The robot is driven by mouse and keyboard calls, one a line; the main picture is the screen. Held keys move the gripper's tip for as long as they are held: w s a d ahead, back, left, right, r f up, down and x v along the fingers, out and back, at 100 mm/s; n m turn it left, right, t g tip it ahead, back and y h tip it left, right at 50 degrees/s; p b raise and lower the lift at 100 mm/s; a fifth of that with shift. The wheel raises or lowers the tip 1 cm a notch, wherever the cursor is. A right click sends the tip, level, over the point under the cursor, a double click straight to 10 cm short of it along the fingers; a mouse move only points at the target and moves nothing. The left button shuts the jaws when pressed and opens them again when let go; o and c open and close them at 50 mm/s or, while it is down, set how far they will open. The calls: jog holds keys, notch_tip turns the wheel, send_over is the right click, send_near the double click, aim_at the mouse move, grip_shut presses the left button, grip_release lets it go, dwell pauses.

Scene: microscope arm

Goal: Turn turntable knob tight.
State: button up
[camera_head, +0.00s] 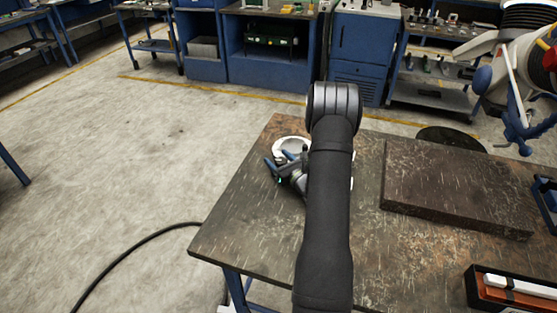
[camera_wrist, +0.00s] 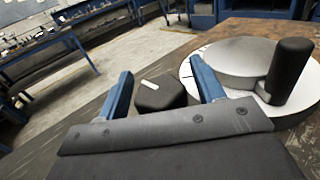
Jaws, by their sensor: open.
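The black knob (camera_wrist: 165,95) with a white mark on top shows in the wrist view, between the two blue fingers of my gripper (camera_wrist: 161,66). My gripper is open, with a visible gap on each side of the knob. The turntable (camera_wrist: 235,62), a grey disc on a white base with a black upright handle, stands to the right of the knob. In the head view the white turntable (camera_head: 291,143) sits near the bench's far left corner, with my gripper (camera_head: 275,170) low beside it. My arm hides part of it there, and the knob cannot be made out.
The handle (camera_wrist: 290,70) stands close to my right finger's side in the wrist view. A dark thick slab (camera_head: 455,185) lies on the worn bench (camera_head: 240,230) to the right. An open box (camera_head: 515,290) is at the front right. A white and blue device stands at the upper right.

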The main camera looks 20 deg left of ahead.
jog(key=v, duration=1.7)
jog(key=shift+s+d, duration=0.1)
jog(key=shift+d, duration=0.05)
jog(key=shift+v, duration=0.95)
jog(key=x, duration=1.7)
jog(key=shift+a, duration=0.2)
jog(key=c, duration=1)
